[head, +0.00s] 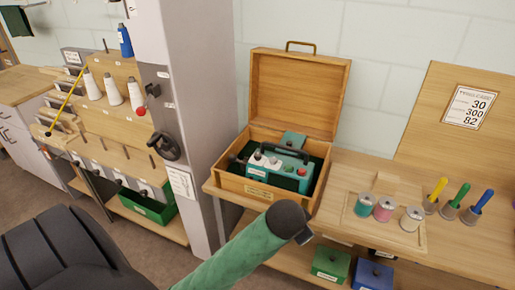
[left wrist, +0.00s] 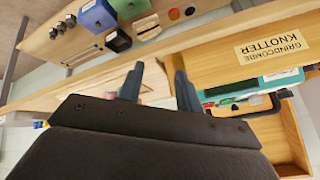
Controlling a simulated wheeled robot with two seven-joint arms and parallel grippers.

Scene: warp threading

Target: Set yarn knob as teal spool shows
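The teal spool (head: 364,205) stands at the left of a row with a pink spool (head: 384,208) and a cream spool (head: 411,218) on a wooden board. A teal knotter machine (head: 275,165) with small knobs on top sits in an open wooden box (head: 230,182); I cannot tell which knob is the yarn knob. The machine also shows in the left wrist view (left wrist: 235,92). My left arm ends in front of the box, its fingers hidden in the head view. In the left wrist view my left gripper (left wrist: 157,72) is open and empty. My right gripper is not in view.
A grey column (head: 200,110) with a dark handwheel (head: 163,147) stands left of the box. Yellow, green and blue handled tools (head: 451,208) stand right of the spools. A green box (head: 331,264) and a blue box (head: 372,277) sit below. A card (head: 469,106) reads 30, 300, 82.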

